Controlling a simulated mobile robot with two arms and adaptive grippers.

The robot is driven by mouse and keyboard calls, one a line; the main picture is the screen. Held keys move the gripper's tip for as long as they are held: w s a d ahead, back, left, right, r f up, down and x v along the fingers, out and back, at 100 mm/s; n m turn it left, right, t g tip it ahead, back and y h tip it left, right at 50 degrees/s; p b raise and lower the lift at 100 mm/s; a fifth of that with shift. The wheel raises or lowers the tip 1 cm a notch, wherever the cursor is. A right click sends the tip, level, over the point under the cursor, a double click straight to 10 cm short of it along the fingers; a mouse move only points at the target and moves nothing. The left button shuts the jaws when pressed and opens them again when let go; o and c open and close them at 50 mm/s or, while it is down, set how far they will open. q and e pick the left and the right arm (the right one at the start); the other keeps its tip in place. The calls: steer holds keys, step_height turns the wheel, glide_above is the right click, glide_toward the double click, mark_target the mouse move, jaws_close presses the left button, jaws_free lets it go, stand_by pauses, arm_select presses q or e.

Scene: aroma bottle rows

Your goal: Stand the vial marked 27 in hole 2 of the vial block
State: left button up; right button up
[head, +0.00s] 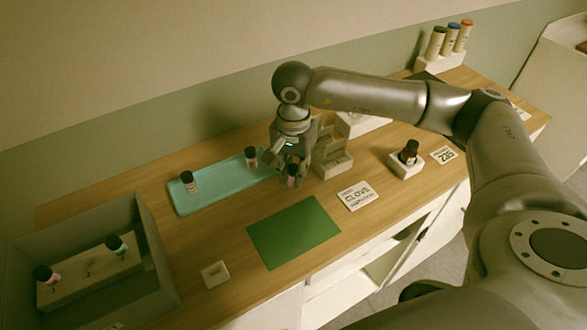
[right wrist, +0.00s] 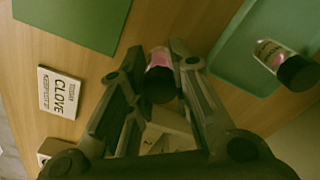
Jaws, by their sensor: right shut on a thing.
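My right gripper (head: 290,170) is shut on a dark-capped vial with a pink label (head: 292,181), at the right end of the teal tray. The held vial also shows between the fingers in the right wrist view (right wrist: 159,75); its number cannot be read, and I cannot tell whether it touches the surface. The pale vial block (head: 85,277) lies in the grey open box at the left. Two vials, one dark-capped (head: 46,275) and one with a green label (head: 116,246), stand in it. Its hole numbers are too small to read. My left gripper is not in view.
The teal tray (head: 220,187) holds two other vials (head: 189,182) (head: 251,158). The grey box (head: 150,235) has raised walls.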

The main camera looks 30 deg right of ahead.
steer(key=shift+f, duration=0.15)
steer(key=o, duration=0.8)
steer(key=shift+c, duration=0.2)
